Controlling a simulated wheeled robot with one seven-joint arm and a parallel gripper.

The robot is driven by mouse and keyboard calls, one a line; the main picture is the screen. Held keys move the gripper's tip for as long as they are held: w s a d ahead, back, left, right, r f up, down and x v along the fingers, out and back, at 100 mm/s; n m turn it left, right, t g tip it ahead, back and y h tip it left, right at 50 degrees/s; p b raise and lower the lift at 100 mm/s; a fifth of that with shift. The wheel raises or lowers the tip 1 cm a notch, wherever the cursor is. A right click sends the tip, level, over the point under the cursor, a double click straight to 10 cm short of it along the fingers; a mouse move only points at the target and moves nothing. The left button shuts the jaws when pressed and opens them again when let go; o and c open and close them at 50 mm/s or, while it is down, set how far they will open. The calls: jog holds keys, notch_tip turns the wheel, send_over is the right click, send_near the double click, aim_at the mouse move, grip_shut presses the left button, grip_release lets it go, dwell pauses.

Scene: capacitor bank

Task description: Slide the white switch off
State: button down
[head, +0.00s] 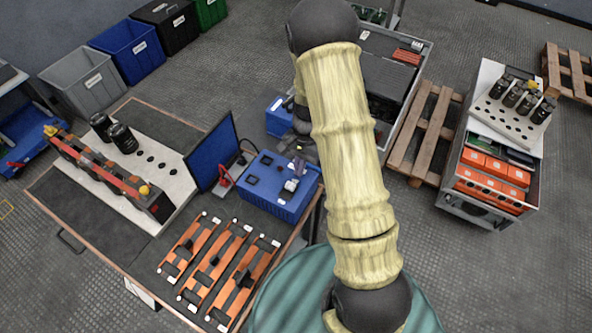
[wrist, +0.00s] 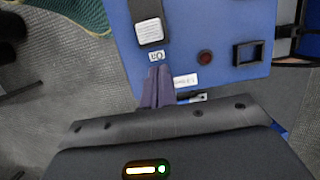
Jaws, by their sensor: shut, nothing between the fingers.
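The white switch (wrist: 149,29) is a ribbed block in a dark slot on top of a blue box (wrist: 183,50). In the wrist view it sits at the slot's lower end, just above a small white label that I cannot read surely. My gripper (wrist: 158,72) is shut and empty. Its fingertips are just below the label, apart from the switch in the picture; the height gap is unclear. In the head view the blue box (head: 262,198) stands on the workbench, with my gripper (head: 297,168) over its far right part.
A red round button (wrist: 205,57) and a black square frame (wrist: 248,54) are also on the box. Orange bars (head: 232,262) lie in front. A wooden pallet (head: 425,135) is on the floor to the right.

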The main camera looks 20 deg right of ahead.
aim_at(290, 184)
jog(key=shift+s+a, duration=0.7)
jog(key=shift+s, duration=0.05)
jog(key=shift+s+a, duration=0.8)
jog(key=shift+a, duration=0.05)
jog(key=shift+s+a, duration=0.3)
jog(key=shift+s, duration=0.05)
jog(key=shift+w+d, duration=0.1)
jog(key=shift+w, duration=0.1)
